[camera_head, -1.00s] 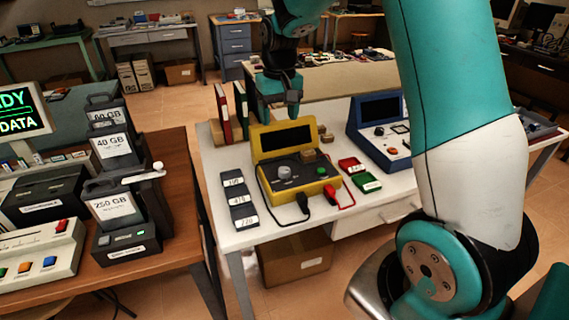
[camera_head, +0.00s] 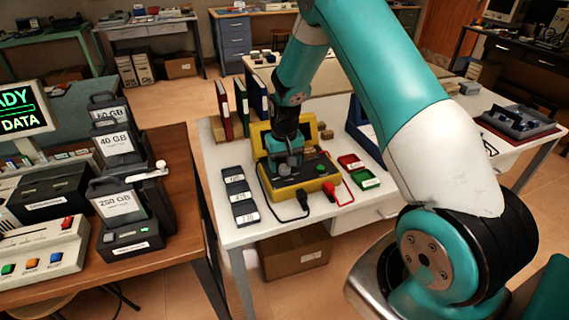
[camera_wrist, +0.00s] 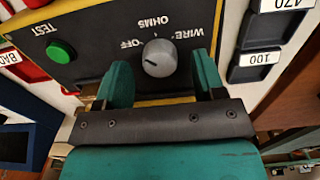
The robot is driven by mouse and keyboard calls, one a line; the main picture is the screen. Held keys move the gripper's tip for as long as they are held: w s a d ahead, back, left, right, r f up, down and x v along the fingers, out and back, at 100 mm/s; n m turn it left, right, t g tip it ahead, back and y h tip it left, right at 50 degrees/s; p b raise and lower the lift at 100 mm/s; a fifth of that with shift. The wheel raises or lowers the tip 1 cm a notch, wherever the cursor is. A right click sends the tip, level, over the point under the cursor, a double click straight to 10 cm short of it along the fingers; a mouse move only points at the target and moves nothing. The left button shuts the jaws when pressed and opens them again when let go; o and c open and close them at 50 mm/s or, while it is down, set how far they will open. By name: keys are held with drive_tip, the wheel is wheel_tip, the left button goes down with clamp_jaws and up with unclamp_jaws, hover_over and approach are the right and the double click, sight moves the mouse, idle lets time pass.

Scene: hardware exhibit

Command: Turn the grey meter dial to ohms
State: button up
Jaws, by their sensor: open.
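The grey dial (camera_wrist: 160,58) sits on the dark panel of the yellow meter (camera_head: 303,188). In the wrist view the panel has the labels WIRE, OHMS and OFF around the dial, and a small light mark at the dial's edge lies near OFF and OHMS. My gripper (camera_wrist: 160,75) is open, with one teal finger on each side of the dial's near part. I cannot tell whether the fingers touch it. In the head view my gripper (camera_head: 285,170) is over the meter and hides most of the dial.
A green TEST button (camera_wrist: 60,51) is on the same panel. Black and red leads plug into the meter's front. Red and green trays (camera_head: 365,179) stand to its right, labelled dark blocks (camera_head: 239,195) to its left. Binders (camera_head: 242,105) stand behind.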

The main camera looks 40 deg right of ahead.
drive_tip(key=shift+f, duration=0.6)
drive_tip(key=c, duration=0.9)
drive_tip(key=shift+m, duration=0.3)
drive_tip(key=m, duration=0.4)
drive_tip(key=shift+b, duration=0.3)
drive_tip(key=shift+m, duration=2.1)
